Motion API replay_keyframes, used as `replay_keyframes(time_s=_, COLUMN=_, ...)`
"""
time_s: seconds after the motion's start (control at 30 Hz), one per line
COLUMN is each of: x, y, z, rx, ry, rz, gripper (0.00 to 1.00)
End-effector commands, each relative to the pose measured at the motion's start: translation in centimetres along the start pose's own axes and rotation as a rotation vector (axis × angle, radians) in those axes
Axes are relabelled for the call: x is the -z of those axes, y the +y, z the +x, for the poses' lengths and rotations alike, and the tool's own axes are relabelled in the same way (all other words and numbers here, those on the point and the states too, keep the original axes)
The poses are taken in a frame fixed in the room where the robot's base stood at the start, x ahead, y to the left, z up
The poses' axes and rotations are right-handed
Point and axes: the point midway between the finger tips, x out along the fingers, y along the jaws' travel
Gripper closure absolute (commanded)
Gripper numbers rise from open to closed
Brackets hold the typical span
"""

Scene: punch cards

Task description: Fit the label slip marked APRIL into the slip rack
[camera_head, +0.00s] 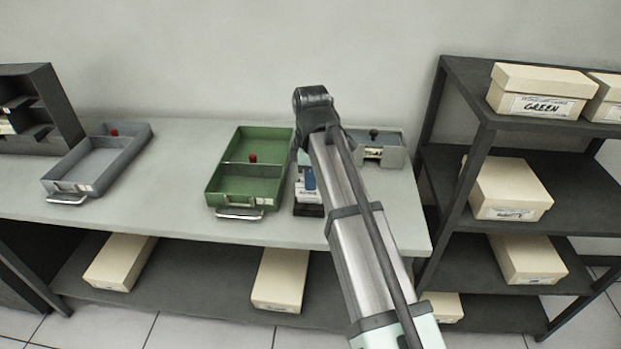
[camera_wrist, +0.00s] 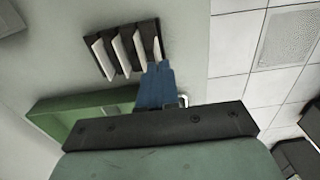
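The slip rack (camera_wrist: 112,69) is a small dark block with several slots and white slips standing in it. In the head view the rack (camera_head: 309,210) sits on the bench right of the green tray, partly hidden by my arm. My gripper's blue fingers (camera_wrist: 156,68) are close together at the rack's right end, and they also show in the head view (camera_head: 309,181). They appear shut on a white label slip (camera_wrist: 157,48) that overlaps the rack's end slot. I cannot read APRIL on it, nor tell whether it is seated in the slot.
A green tray (camera_head: 270,207) with a red knob stands left of the rack, and a grey tray (camera_head: 140,140) further left. A grey box-like device (camera_head: 394,154) stands behind my arm to the right. Dark shelves with cream boxes (camera_head: 512,188) are at the right.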

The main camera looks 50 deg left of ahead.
Motion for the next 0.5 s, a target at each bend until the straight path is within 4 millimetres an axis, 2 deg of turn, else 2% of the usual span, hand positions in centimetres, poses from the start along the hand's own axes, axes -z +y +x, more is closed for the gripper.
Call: replay_keyframes(time_s=0.5, x=0.01, y=-0.01, z=0.39, rx=0.0, ry=0.0, rz=0.001, gripper=1.0)
